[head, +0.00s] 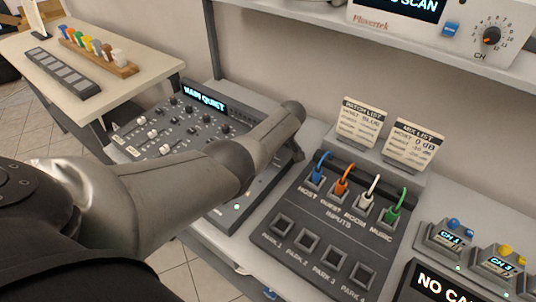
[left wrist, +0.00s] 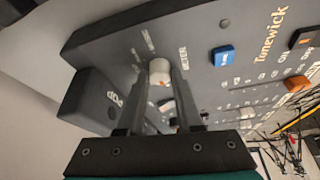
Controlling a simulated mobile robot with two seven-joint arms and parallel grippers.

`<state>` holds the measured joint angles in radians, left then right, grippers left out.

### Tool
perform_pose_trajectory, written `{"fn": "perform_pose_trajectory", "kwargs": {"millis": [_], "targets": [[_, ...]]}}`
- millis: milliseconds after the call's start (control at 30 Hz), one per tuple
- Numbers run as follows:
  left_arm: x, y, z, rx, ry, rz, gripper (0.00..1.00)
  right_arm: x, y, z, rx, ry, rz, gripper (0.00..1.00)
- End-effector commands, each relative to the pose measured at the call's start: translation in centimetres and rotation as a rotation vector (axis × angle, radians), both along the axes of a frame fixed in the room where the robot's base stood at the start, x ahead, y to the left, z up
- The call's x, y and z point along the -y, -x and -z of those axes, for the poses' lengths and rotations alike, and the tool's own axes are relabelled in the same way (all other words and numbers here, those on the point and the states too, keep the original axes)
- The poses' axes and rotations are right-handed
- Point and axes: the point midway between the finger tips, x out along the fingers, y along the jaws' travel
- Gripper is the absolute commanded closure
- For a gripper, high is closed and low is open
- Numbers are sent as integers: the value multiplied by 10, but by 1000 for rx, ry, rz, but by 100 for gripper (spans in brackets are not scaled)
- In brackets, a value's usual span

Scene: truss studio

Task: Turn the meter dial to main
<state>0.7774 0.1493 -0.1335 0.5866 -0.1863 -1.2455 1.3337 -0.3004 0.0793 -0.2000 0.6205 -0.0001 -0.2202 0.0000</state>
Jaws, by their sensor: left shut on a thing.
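The meter dial (left wrist: 160,68) is a pale round knob on the grey mixer panel (left wrist: 205,75), beside the printed word METER. My left gripper (left wrist: 160,82) is shut on this dial, one finger on each side of it. The small labels around the dial are too blurred to read, so its setting cannot be told. In the head view the mixer (head: 130,142) stands behind my left arm, and its screen (head: 205,98) reads MAIN QUIET. The arm hides the dial and the left fingers there. My right gripper is in neither view.
A patch panel (head: 265,232) with blue, orange, white and green cables is right of the mixer. Two cards (head: 361,122) stand behind it. A blue button (left wrist: 223,55) and an orange control (left wrist: 297,83) are near the dial. A shelf (head: 300,15) runs above.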

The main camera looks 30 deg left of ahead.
Motion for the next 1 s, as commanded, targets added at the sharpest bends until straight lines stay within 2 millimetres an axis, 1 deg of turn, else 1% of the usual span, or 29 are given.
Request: {"fn": "perform_pose_trajectory", "kwargs": {"millis": [467,500,767,1000], "targets": [[0,0,0,-1,1,-16,100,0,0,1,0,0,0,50],[0,0,0,-2,2,-16,65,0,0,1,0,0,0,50],[0,0,0,0,1,-15,36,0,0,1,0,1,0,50],[0,0,0,0,0,-15,36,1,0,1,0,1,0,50]]}}
